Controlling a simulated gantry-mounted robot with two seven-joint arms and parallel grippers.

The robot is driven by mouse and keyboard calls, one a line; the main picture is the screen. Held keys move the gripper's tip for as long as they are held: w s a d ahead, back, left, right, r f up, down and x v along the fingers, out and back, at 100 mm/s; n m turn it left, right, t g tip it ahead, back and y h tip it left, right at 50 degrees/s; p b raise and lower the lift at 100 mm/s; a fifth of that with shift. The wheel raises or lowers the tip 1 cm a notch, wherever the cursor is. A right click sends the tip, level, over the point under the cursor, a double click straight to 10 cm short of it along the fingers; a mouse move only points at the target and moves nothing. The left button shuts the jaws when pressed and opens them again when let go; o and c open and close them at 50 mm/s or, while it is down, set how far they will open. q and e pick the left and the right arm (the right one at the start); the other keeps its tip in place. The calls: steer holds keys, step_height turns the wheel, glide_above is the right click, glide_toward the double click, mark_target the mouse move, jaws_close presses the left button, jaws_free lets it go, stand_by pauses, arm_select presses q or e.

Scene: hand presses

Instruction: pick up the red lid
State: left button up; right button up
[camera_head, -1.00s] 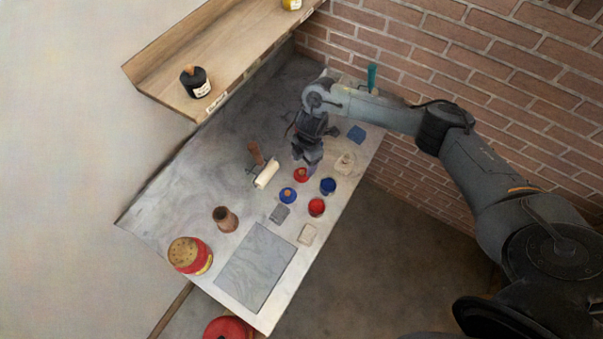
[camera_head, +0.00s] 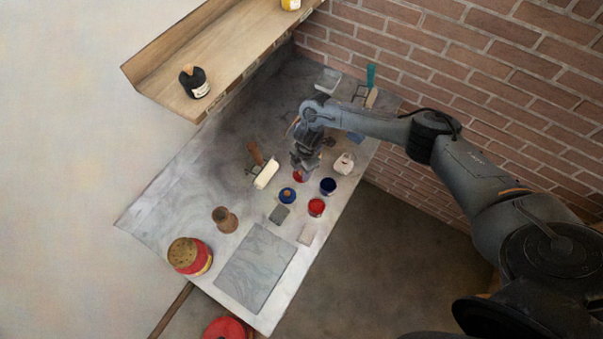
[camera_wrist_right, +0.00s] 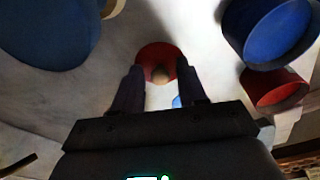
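The red lid (camera_head: 298,177) lies on the grey work table just below my right gripper (camera_head: 301,168) in the head view, which partly hides it. In the right wrist view the red lid (camera_wrist_right: 157,55) is a red disc with a wooden knob (camera_wrist_right: 160,75). The fingers of my right gripper (camera_wrist_right: 160,84) are apart, one on each side of the knob. Contact with the knob cannot be made out. My left gripper is not in view.
A blue lid (camera_head: 287,196), a blue pot (camera_head: 328,187) and a red pot (camera_head: 316,207) stand close by. A roller (camera_head: 265,174) lies to the left and a white pot (camera_head: 344,163) to the right. A shelf (camera_head: 215,60) overhangs the back left.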

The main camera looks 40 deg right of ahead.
jaws_close()
steer(key=shift+f, duration=0.1)
steer(key=shift+d, duration=0.1)
